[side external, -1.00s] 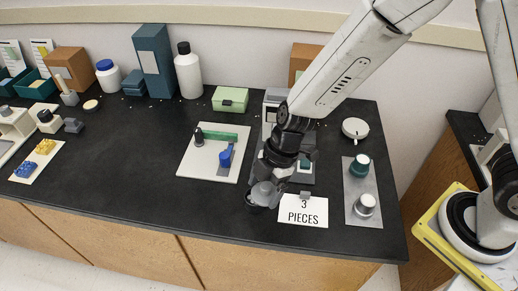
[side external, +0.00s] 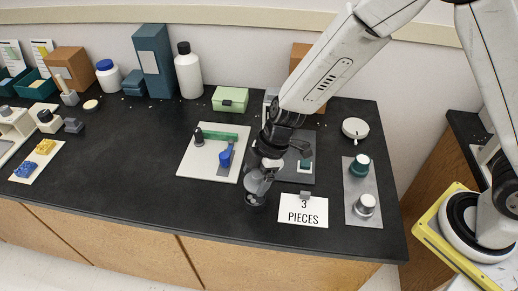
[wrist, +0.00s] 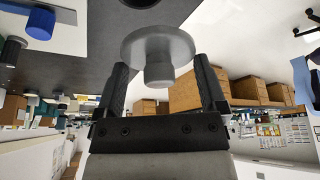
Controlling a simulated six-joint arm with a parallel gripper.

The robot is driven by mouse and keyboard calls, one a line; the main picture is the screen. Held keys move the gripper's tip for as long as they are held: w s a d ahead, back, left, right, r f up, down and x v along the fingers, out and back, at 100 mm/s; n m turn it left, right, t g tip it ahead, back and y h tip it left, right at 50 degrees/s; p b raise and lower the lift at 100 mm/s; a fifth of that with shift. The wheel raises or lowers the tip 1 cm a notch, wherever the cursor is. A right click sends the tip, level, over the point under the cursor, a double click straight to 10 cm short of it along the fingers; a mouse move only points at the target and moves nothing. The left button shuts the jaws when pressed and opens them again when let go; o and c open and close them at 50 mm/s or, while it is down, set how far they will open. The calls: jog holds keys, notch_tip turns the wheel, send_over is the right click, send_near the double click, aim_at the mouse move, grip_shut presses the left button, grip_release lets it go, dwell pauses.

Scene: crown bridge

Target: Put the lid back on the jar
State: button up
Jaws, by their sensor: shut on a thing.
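The lid (wrist: 158,45) is a grey round disc with a short knob that faces my gripper in the wrist view. My gripper (wrist: 160,66) is shut on it, with one finger at each side. In the side view my gripper (side external: 261,181) points down near the front of the black bench, left of the "3 PIECES" card. A small dark round thing (side external: 255,200) shows right below it. A dark round shape (wrist: 140,2), perhaps the jar's mouth, is cut off at the top of the wrist view. I cannot tell whether lid and jar touch.
A white board (side external: 196,165) with a blue knob (side external: 225,159) lies to the left. The "3 PIECES" card (side external: 303,212) and a grey plate (side external: 361,185) with two knobbed pieces lie to the right. Bottles and boxes line the back wall.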

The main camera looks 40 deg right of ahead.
jog(key=shift+w+d+f+m, duration=0.15)
jog(key=shift+w+m, duration=0.05)
jog(key=shift+w, duration=0.25)
jog(key=shift+w+d+f+m, duration=0.15)
jog(key=shift+w+m, duration=0.05)
jog(key=shift+w, duration=0.2)
jog(key=shift+f, duration=0.2)
jog(key=shift+f, duration=3)
jog(key=shift+f, duration=0.15)
jog(key=o, duration=0.9)
